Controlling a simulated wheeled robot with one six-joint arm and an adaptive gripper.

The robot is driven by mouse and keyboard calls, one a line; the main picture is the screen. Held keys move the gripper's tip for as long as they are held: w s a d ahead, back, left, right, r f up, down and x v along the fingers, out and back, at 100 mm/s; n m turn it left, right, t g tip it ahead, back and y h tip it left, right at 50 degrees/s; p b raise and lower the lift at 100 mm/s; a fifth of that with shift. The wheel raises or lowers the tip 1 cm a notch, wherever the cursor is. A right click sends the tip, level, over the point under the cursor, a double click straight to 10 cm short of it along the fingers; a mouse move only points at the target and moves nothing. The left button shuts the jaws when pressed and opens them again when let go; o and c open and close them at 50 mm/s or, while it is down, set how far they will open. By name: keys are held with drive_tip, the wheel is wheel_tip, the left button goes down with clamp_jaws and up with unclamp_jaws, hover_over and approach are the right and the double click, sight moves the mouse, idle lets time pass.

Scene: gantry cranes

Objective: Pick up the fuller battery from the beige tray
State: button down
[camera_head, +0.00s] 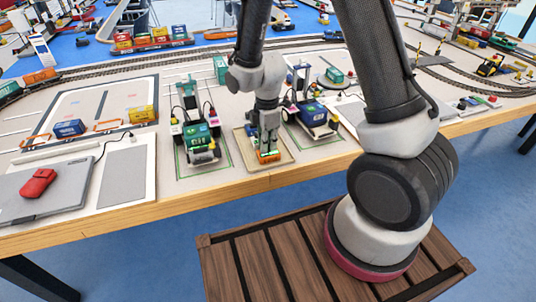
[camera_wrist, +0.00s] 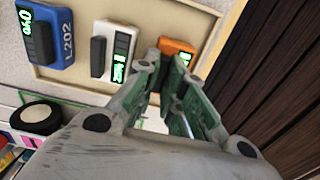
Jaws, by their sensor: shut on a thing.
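My gripper (camera_head: 266,148) is lowered to the beige tray (camera_head: 287,160) on the table. Its jaws (camera_wrist: 162,68) are closed about an orange battery (camera_wrist: 177,46) with a lit green display. This orange battery (camera_head: 268,158) shows just below my fingers in the head view. My fingers partly cover its display, so I cannot read its level. A white battery (camera_wrist: 108,51) with a dark panel and a green display lies apart from it on the tray (camera_wrist: 72,82) in the wrist view. Whether the orange battery is clear of the tray, I cannot tell.
A blue block (camera_wrist: 47,33) marked L202 with a green display is near the tray's edge. A green-topped vehicle (camera_head: 199,134) stands left of the tray and a blue one (camera_head: 314,114) stands right. The table's wooden front edge (camera_head: 270,183) is close.

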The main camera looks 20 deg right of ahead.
drive_tip(key=shift+r, duration=3.5)
